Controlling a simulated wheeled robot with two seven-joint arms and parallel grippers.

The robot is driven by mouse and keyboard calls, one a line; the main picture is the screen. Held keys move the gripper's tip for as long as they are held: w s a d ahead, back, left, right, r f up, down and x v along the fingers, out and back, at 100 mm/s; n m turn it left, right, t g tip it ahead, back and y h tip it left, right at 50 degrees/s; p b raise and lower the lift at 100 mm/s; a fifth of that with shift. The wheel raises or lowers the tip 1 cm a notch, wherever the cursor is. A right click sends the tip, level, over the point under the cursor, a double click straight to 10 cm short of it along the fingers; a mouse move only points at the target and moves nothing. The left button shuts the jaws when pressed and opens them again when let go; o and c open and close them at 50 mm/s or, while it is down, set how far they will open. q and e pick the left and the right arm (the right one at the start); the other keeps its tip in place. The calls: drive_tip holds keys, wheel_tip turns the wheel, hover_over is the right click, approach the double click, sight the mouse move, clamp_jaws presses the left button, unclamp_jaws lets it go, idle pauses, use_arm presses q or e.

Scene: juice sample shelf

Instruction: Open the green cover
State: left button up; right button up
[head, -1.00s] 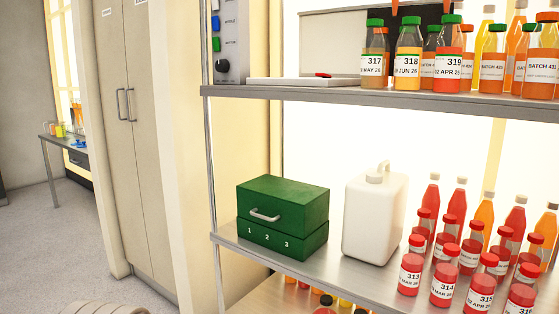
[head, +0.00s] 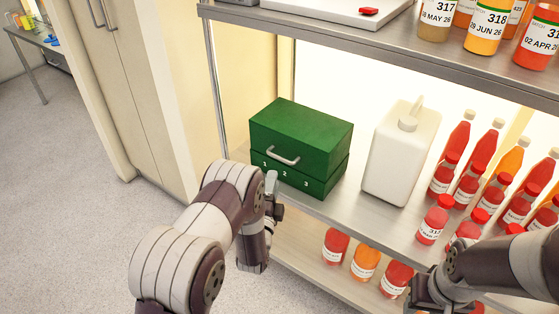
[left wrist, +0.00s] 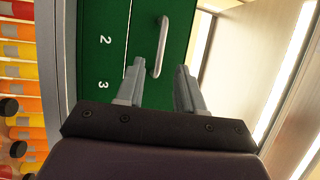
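The green box (head: 288,165) stands on the middle shelf, with a green cover (head: 300,130) on top that looks closed. The cover's front has a silver handle (head: 283,157); the lower part is marked 1, 2, 3. My left gripper (head: 273,190) is in front of the box, just below the handle in the head view. In the left wrist view its two fingers (left wrist: 160,68) are apart and empty, pointing at the box front, with the handle (left wrist: 161,45) beyond them. My right gripper (head: 432,290) is low at the right by the shelf edge; its fingers are unclear.
A white jug (head: 400,155) stands right of the box. Red and orange bottles (head: 435,220) fill the shelf's right side, and more bottles (head: 365,262) stand on the shelf below. The upper shelf's edge (head: 370,60) runs above the box. A metal post (head: 213,90) rises at the left.

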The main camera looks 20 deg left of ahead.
use_arm(q)
drive_tip(key=w, duration=0.2)
drive_tip(key=w+r, duration=0.1)
drive_tip(key=w, duration=0.4)
drive_tip(key=shift+w+a+r, duration=0.2)
drive_tip(key=shift+w, duration=0.15)
clamp_jaws()
